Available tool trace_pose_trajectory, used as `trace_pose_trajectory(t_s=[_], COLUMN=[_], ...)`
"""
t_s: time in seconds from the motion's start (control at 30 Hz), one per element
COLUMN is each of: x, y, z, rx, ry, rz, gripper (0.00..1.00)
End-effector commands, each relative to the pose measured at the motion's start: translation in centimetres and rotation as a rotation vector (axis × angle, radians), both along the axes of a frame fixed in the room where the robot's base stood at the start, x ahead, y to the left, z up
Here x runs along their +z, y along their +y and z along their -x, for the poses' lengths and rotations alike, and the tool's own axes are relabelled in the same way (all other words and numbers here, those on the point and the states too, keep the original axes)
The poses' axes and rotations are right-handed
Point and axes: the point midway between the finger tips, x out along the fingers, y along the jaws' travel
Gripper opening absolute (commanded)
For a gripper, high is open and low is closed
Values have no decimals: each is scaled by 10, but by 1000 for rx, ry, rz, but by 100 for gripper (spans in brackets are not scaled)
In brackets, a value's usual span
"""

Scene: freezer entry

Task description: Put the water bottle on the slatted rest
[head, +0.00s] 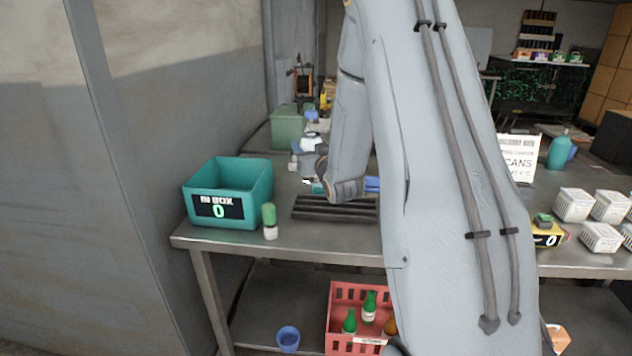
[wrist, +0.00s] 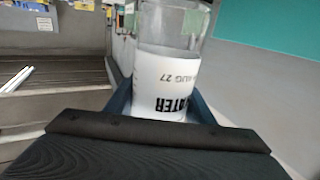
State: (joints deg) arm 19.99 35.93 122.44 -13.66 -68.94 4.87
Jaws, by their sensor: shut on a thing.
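The water bottle (wrist: 172,82), clear with a white label reading "WATER", stands between the blue fingers of my gripper (wrist: 160,108) in the wrist view. My gripper is shut on it; the label appears upside down in that view. In the head view my gripper (head: 310,168) is above the table, behind the slatted rest and slightly left of its middle; the bottle is hard to make out there. The dark slatted rest (head: 335,209) lies near the table's front edge, partly covered by my arm. Dark slats (wrist: 60,72) also show at the left of the wrist view, beside the bottle.
A teal box (head: 258,190) labelled "IN BOX" stands left of the rest, with a small green-capped white bottle (head: 270,222) beside it. A green bin (head: 287,128) stands behind. White cartons (head: 574,205) and a sign (head: 520,157) are at right. A red crate (head: 343,300) sits below.

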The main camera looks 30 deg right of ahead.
Motion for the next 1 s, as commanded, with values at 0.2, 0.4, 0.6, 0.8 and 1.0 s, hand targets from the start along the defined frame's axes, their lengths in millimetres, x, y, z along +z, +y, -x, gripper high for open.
trace_pose_trajectory(t_s=[0.2,0.4,0.6,0.8,1.0], x=[-29,-40,-61,-78,-80], y=[-1,1,2,2,3], z=[0,0,0,-1,-1], rx=[-1,2,3,4,4], ry=[0,-2,0,-2,-3], rz=[-1,-1,0,0,0], gripper=[9,9,9,9,9])
